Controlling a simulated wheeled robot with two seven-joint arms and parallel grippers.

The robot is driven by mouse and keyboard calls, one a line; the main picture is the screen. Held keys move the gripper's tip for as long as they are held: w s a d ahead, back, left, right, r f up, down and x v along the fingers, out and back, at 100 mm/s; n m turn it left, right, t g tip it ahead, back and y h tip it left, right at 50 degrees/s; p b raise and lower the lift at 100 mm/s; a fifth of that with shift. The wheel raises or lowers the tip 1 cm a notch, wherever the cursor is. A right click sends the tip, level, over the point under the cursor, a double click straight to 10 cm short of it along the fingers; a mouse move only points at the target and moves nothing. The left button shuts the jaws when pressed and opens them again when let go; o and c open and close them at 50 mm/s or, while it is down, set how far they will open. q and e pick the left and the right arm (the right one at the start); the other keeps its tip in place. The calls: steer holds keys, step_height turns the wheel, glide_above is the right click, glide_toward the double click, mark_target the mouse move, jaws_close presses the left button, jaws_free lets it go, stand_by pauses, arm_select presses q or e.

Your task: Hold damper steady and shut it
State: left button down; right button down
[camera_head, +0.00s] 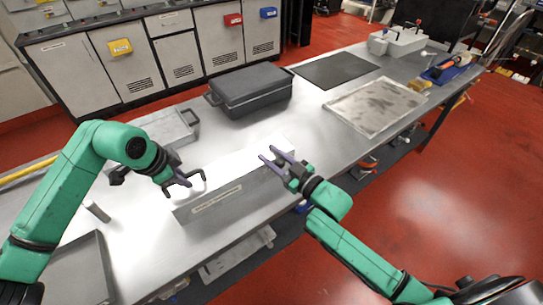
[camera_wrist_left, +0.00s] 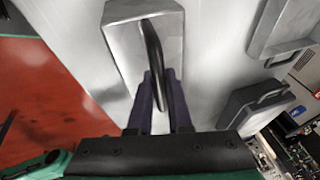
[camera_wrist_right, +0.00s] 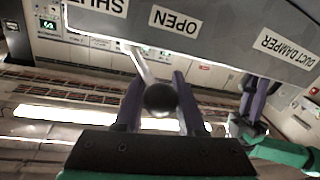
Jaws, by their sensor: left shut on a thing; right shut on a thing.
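The duct damper is a long grey box (camera_head: 232,198) lying on the bench, with a label strip on its front side. A black handle (camera_wrist_left: 153,52) stands on its left end. My left gripper (camera_head: 183,181) is shut on this handle; its fingers (camera_wrist_left: 158,88) lie on both sides of it. A lever with a dark ball knob (camera_wrist_right: 160,98) sticks out from the box. My right gripper (camera_head: 276,160) is shut on the knob. In the right wrist view, the lever's root lies between the upside-down labels SHUT and OPEN.
A dark case (camera_head: 250,88) stands behind the box, and a grey metal case (camera_head: 175,130) stands at the back left. A black mat (camera_head: 336,69) and a worn metal plate (camera_head: 376,106) lie to the right. A tray (camera_head: 80,275) lies front left.

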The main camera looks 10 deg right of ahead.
steer(key=shift+s+a+f, duration=0.1)
steer(key=shift+s+f, duration=0.05)
steer(key=shift+f, duration=0.3)
steer(key=d+n+g+y, duration=0.1)
steer(key=n+g+y, duration=0.1)
steer(key=n+g, duration=0.1)
steer(key=d+n+g+y, duration=0.2)
steer(key=n+g+y, duration=0.1)
steer(key=g, duration=0.1)
steer(key=d+n+g+y, duration=0.1)
steer(key=n+g+y, duration=0.1)
steer(key=g, duration=0.1)
steer(key=shift+w+d+r+n+g+y, duration=0.2)
steer(key=shift+d+n+g+y, duration=0.1)
steer(key=shift+n+g, duration=0.1)
steer(key=shift+f, duration=0.15)
steer(key=c, duration=0.5)
jaws_free()
steer(key=v, duration=1.2)
